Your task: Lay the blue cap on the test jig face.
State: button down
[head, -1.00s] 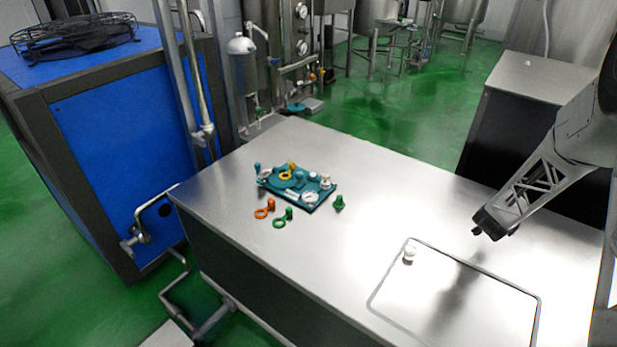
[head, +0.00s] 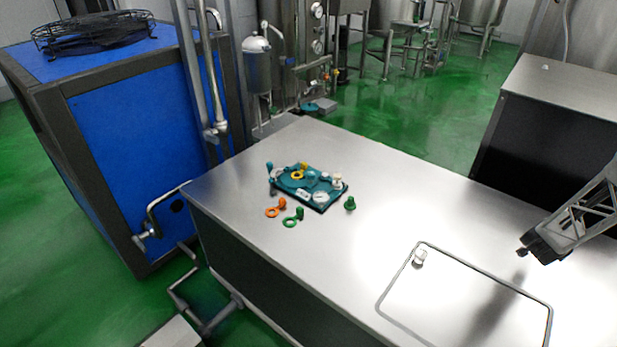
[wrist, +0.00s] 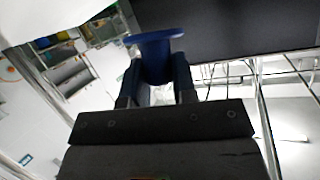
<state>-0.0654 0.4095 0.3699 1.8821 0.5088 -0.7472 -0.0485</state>
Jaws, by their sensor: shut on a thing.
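My gripper (head: 527,252) is above the right part of the steel table in the head view, over the outlined panel's far edge. In the wrist view my gripper (wrist: 157,92) is shut on the blue cap (wrist: 155,38), which has a wide flat rim and a narrower body between the fingers. In the head view the cap is too small and dark to make out. A teal board (head: 318,206) with several small parts on it lies on the table's left part, well away from my gripper. I cannot tell which part is the test jig face.
An orange ring piece (head: 272,212), a green ring piece (head: 290,222) and a green peg (head: 350,204) lie near the board. A small white piece (head: 420,256) stands at the corner of the outlined panel (head: 465,310). The table (head: 400,195) between is clear.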

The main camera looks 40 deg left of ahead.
jog(key=shift+a, duration=0.1)
jog(key=s+a+n+y, duration=0.1)
jog(key=s+a+n, duration=0.1)
jog(key=a, duration=1.8)
jog(key=s+a+n+y, duration=0.1)
jog(key=s+a, duration=0.1)
jog(key=a, duration=1.7)
jog(key=s+a+n+y, duration=0.1)
jog(key=s+a, duration=0.7)
jog(key=a, duration=0.4)
jog(key=s+a+n+g+y, duration=0.1)
jog(key=s+a, duration=0.7)
jog(key=a, duration=0.4)
jog(key=s+a+f+n+y, duration=0.1)
jog(key=s+a, duration=0.8)
jog(key=a, duration=0.3)
jog(key=shift+a+n, duration=0.25)
jog(key=shift+n, duration=0.15)
jog(key=shift+f, duration=0.1)
jog(key=w+a, duration=0.3)
jog(key=a, duration=0.1)
jog(key=w+a+f, duration=0.1)
jog(key=w+a, duration=0.2)
jog(key=a, duration=0.1)
jog(key=w+a, duration=0.4)
jog(key=shift+a+f, duration=0.15)
jog(key=shift+f, duration=0.1)
